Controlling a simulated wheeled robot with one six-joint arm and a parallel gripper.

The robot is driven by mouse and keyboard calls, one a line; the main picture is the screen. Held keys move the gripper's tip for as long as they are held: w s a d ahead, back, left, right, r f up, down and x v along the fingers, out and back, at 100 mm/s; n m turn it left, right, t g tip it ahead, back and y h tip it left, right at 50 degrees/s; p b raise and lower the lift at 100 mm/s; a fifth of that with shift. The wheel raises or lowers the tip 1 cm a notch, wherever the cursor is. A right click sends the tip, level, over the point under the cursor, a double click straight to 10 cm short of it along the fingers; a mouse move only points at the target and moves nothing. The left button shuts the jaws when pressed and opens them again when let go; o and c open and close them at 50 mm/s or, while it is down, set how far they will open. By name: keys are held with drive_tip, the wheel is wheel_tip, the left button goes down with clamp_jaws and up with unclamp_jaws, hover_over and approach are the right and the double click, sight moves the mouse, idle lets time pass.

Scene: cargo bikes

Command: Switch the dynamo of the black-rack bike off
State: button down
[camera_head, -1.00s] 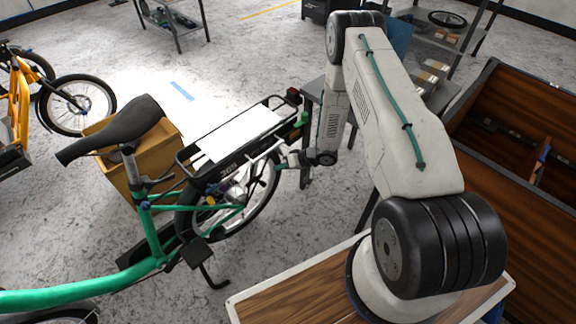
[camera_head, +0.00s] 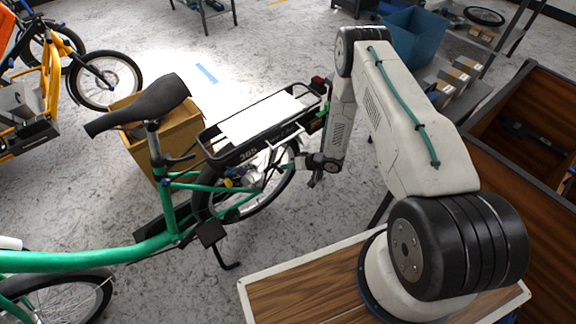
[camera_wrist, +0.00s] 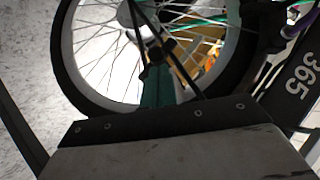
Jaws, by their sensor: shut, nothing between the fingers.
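The bike (camera_head: 100,258) with the green frame has a black rack (camera_head: 220,155) marked 365, topped by a white panel. Its rear wheel (camera_head: 281,183) stands below the rack. My gripper (camera_head: 291,165) is at the right side of this wheel, below the rack's tail, and looks shut and empty. I cannot tell whether it touches the wheel. The wrist view shows the wheel's rim and tyre (camera_wrist: 72,70) with spokes close ahead, and the rack side (camera_wrist: 292,92) at the right. I cannot make out the dynamo or its switch for sure.
A brown box (camera_head: 185,130) stands behind the green bike. A yellow bike (camera_head: 55,90) is at the far left. A wooden cargo box (camera_head: 515,165) is at the right, with a blue bin (camera_head: 413,38) and shelf behind. The floor left of the yellow bike's wheel is partly hidden.

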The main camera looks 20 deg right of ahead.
drive_tip(key=shift+s+a+f+t, duration=0.2)
drive_tip(key=shift+f+t, duration=0.15)
drive_tip(key=shift+f, duration=0.2)
drive_tip(key=shift+s+a+f+t, duration=0.2)
drive_tip(key=shift+s+f+t, duration=0.1)
drive_tip(key=shift+f, duration=0.3)
drive_tip(key=shift+s+a+f+t, duration=0.2)
drive_tip(key=shift+f+t, duration=0.15)
drive_tip(key=shift+f, duration=0.2)
drive_tip(key=shift+a, duration=0.1)
drive_tip(key=w+v, duration=0.1)
drive_tip(key=v, duration=1.2)
drive_tip(key=shift+d+r, duration=0.2)
drive_tip(key=shift+d, duration=0.3)
drive_tip(key=shift+s, duration=0.15)
